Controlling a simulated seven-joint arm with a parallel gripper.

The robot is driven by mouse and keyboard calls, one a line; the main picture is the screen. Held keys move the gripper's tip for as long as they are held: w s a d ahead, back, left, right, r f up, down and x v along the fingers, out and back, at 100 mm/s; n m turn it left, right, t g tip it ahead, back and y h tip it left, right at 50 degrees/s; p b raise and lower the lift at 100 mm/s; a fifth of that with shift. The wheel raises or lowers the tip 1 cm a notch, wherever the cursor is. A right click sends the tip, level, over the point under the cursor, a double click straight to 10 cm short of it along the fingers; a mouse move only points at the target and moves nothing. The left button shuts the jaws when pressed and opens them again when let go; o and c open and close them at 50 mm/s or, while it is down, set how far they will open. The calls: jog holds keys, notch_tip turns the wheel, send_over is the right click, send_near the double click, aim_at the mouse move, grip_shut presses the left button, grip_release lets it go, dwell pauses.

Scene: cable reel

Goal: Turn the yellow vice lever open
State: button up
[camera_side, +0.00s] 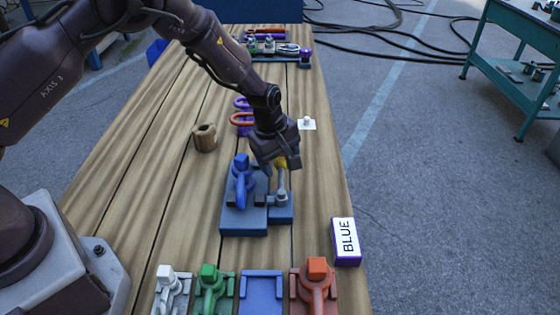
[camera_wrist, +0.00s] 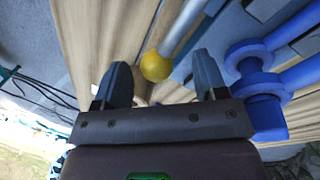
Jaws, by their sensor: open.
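The vice lever is a grey rod with a yellow ball (camera_side: 280,162) at its end, and it stands up from the right side of a blue vice base (camera_side: 245,222). In the wrist view the yellow ball (camera_wrist: 155,66) lies between my two fingers, near their tips, with the grey rod running up and to the right. My gripper (camera_side: 275,160) is at the ball from above and behind in the side view. In the wrist view my gripper (camera_wrist: 160,80) is open, with space on both sides of the ball. The blue clamped piece (camera_side: 241,180) stands left of the lever.
A box marked BLUE (camera_side: 346,242) sits at the table's right edge. White, green, blue and orange pieces (camera_side: 208,290) line the front. A wooden cup (camera_side: 204,137), shackles (camera_side: 242,119) and a small white plate (camera_side: 307,123) lie behind. Bare wood is free at left.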

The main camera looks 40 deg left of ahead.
notch_tip(320, 180, up, 12)
jog(key=s, duration=0.2)
jog(key=shift+s+a+f, duration=0.15)
jog(key=shift+f, duration=0.05)
jog(key=s+a+r+m+t, duration=0.1)
jog(key=s+r+m, duration=0.4)
jog(key=s, duration=0.4)
jog(key=s+a+r+m+t, duration=0.1)
jog(key=s+a+r+m, duration=0.1)
jog(key=s+r+m, duration=0.3)
jog(key=s+a+r+m+t, duration=0.1)
jog(key=s+r+m, duration=0.5)
jog(key=s, duration=0.7)
jog(key=shift+a+r, duration=0.65)
jog(key=shift+r, duration=0.25)
